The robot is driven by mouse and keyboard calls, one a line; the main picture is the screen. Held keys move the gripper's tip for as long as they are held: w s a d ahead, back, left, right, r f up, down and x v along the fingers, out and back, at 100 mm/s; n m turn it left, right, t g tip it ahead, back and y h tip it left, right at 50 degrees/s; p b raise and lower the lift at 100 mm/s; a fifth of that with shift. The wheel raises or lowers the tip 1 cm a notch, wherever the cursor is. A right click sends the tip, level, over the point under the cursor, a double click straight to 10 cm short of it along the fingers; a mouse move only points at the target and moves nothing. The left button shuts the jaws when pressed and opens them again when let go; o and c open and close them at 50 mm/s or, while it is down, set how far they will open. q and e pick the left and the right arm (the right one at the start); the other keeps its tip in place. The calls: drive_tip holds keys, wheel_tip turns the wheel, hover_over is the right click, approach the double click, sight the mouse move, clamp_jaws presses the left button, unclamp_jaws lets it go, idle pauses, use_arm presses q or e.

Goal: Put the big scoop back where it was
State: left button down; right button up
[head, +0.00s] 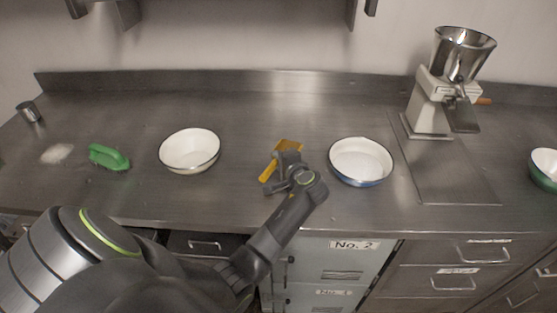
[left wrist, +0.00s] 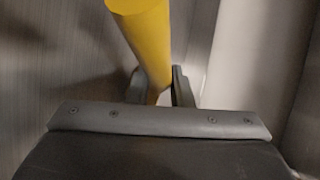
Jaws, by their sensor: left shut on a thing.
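The big scoop is yellow and shows in the head view (head: 267,172), partly hidden by my left gripper, at the counter's middle between two bowls. My left gripper (head: 280,178) is shut on the scoop. In the left wrist view the yellow scoop (left wrist: 142,35) runs down from the top between the two fingers (left wrist: 160,92). I cannot tell whether the scoop touches the counter. My right gripper is not in view.
A white bowl (head: 190,151) stands left of the scoop and a blue-rimmed bowl (head: 361,162) right of it. A green brush (head: 109,158), white powder (head: 57,154) and a metal cup (head: 28,112) lie far left. A grinder (head: 434,100) stands at the right. The counter behind the scoop is clear.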

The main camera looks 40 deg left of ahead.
use_arm(q)
drive_tip(key=shift+f, duration=0.3)
drive_tip(key=c, duration=1.2)
unclamp_jaws()
